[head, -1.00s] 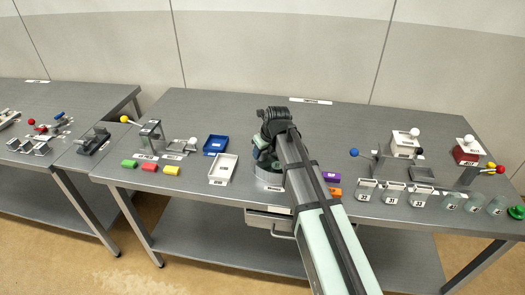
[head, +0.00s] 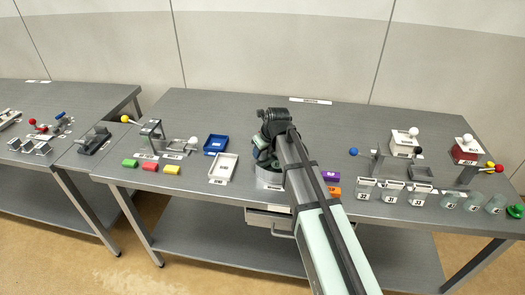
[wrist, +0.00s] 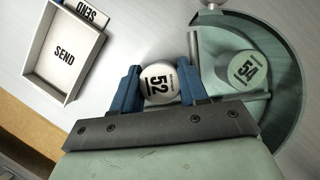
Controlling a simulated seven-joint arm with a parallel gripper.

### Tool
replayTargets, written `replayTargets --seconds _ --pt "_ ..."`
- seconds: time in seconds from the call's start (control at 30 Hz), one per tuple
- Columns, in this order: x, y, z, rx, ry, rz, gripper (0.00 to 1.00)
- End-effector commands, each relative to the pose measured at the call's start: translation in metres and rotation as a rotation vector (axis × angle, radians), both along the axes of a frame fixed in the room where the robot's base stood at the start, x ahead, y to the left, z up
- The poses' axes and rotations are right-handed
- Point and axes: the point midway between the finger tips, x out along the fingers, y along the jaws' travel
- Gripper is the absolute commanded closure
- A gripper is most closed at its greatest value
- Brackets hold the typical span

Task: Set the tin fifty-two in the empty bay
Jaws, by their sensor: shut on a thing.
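Tin fifty-two (wrist: 158,83) is a small round tin with a white lid marked 52. It sits between the two blue fingers of my gripper (wrist: 161,88), which is shut on it. To its right in the wrist view is a round green-grey holder (wrist: 290,95) with divider walls. Tin fifty-four (wrist: 247,69) stands in one of its bays. The tin in my gripper is just left of an upright divider, and its height is hard to judge. In the head view my gripper (head: 264,160) is above the round holder (head: 268,181) and largely hides its inside.
A white tray marked SEND (wrist: 65,52) lies left of the tin; it also shows in the head view (head: 223,168). A blue tray (head: 216,145) is behind it. Purple (head: 331,175) and orange (head: 334,191) blocks lie right of my arm. Several jars stand further right.

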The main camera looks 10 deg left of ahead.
Motion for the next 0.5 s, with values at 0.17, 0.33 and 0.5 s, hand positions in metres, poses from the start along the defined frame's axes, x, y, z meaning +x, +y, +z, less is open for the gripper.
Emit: replayTargets --seconds 0.17,0.33,0.5 --pt "-0.0084 -0.0021 -0.0166 -0.003 0.041 -0.007 0.87" --pt "-0.0087 -0.0023 -0.0167 -0.003 0.041 -0.007 0.55" --pt "-0.0088 -0.0025 -0.0166 -0.003 0.041 -0.008 0.39"
